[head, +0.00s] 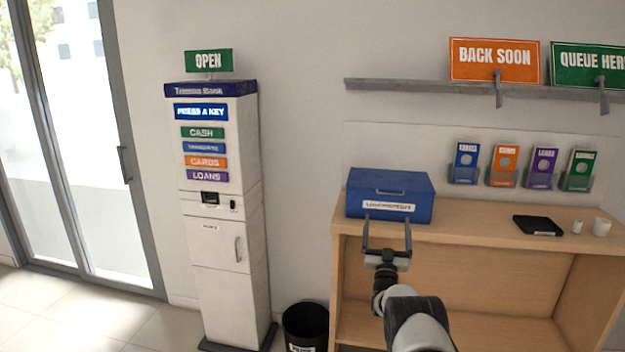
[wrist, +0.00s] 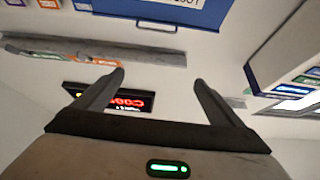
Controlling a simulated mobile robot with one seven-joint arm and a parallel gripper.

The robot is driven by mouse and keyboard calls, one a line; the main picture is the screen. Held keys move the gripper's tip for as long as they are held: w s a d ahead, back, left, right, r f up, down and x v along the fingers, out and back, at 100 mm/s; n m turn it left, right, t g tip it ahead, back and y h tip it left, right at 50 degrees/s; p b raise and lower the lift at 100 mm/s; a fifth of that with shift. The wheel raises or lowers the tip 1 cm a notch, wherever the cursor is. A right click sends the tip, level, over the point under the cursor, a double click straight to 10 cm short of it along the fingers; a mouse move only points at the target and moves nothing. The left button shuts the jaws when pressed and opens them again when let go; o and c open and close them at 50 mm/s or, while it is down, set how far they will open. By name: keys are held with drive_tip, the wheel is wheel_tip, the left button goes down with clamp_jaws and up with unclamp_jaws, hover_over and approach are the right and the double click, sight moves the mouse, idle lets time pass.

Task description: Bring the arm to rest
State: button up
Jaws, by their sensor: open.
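My gripper (head: 387,232) is open and empty in the head view, in front of the blue box (head: 392,190) on the wooden counter. Its two fingers point up toward the box's front face, near the white label. I cannot tell whether the fingertips touch the box. In the wrist view the open fingers (wrist: 160,85) show nothing between them but the pale wall and part of a dark sign with red letters (wrist: 125,101). The arm reaches up from the bottom of the head view.
The counter (head: 460,232) holds a black tablet (head: 537,225) and small white cups (head: 601,227) at right. Leaflet holders and a shelf (head: 430,86) with signs are on the wall behind. A white kiosk (head: 222,230) and black bin (head: 305,325) stand left. Open floor lies by the glass door.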

wheel_tip(320, 180, up, 15)
drive_tip(key=w+a+g+y, duration=0.1)
drive_tip(key=w+a+g, duration=0.1)
drive_tip(key=g, duration=0.2)
drive_tip(key=s+a+r+n+g+y, duration=0.1)
drive_tip(key=s+a+r+g+y, duration=0.2)
drive_tip(key=s+r, duration=0.75)
drive_tip(key=s+a+f+g, duration=0.1)
drive_tip(key=s+f+g, duration=0.2)
drive_tip(key=s, duration=1.4)
drive_tip(key=s+a+f+g, duration=0.2)
drive_tip(key=s+f+g, duration=0.1)
drive_tip(key=s, duration=1.4)
drive_tip(key=s+a+f+n+g+p, duration=0.1)
drive_tip(key=s+f+g, duration=0.3)
drive_tip(key=s, duration=1.3)
drive_tip(key=shift+s+a+g, duration=0.2)
drive_tip(key=shift+a+g, duration=0.25)
drive_tip(key=shift+g, duration=0.15)
drive_tip(key=shift+f, duration=0.1)
